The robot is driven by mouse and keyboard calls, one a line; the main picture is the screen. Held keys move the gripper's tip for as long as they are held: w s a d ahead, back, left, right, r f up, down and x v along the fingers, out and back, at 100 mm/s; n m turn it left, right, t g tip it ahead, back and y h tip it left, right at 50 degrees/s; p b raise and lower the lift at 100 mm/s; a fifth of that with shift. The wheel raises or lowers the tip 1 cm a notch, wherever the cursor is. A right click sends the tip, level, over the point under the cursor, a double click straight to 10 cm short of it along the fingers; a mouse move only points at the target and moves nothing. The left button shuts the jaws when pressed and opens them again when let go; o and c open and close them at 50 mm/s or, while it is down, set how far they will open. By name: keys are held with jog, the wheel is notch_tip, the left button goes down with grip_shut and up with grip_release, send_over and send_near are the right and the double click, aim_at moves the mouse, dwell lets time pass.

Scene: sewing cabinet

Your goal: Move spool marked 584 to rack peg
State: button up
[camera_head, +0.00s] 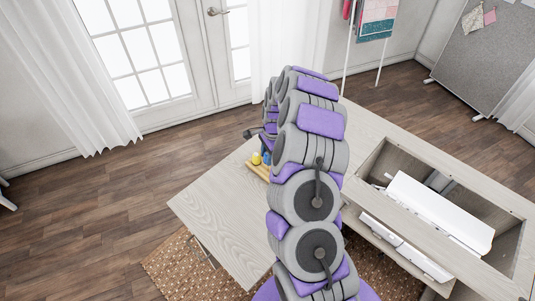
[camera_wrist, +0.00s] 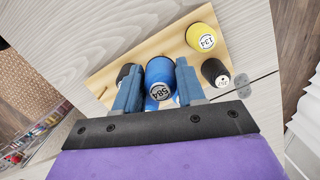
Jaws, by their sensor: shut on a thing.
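The blue spool marked 584 (camera_wrist: 160,92) is between the two blue-grey fingers of my gripper (camera_wrist: 159,78) in the wrist view. The fingers are shut on its sides, and its label faces the camera. A light wooden board (camera_wrist: 150,48) lies beneath and behind it. I cannot tell whether the spool touches the board or is lifted. In the head view a bit of blue (camera_head: 267,157) shows beside my arm, which hides most of my gripper. I cannot make out an empty rack peg in either view.
A yellow spool marked 134 (camera_wrist: 200,38) and a black spool (camera_wrist: 214,72) stand to the right on the board. Another dark spool (camera_wrist: 124,72) is partly hidden by the left finger. The pale cabinet top (camera_head: 225,205) is clear left of my arm. An open recess (camera_head: 400,160) lies right.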

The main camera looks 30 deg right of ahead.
jog(key=shift+f+p, duration=0.3)
jog(key=shift+f, duration=2)
dwell(0.5)
jog(key=o, duration=1.1)
jog(key=shift+r, duration=0.15)
notch_tip(320, 180, up, 17)
jog(key=d+p, duration=0.2)
jog(key=p, duration=0.1)
jog(key=shift+d, duration=0.3)
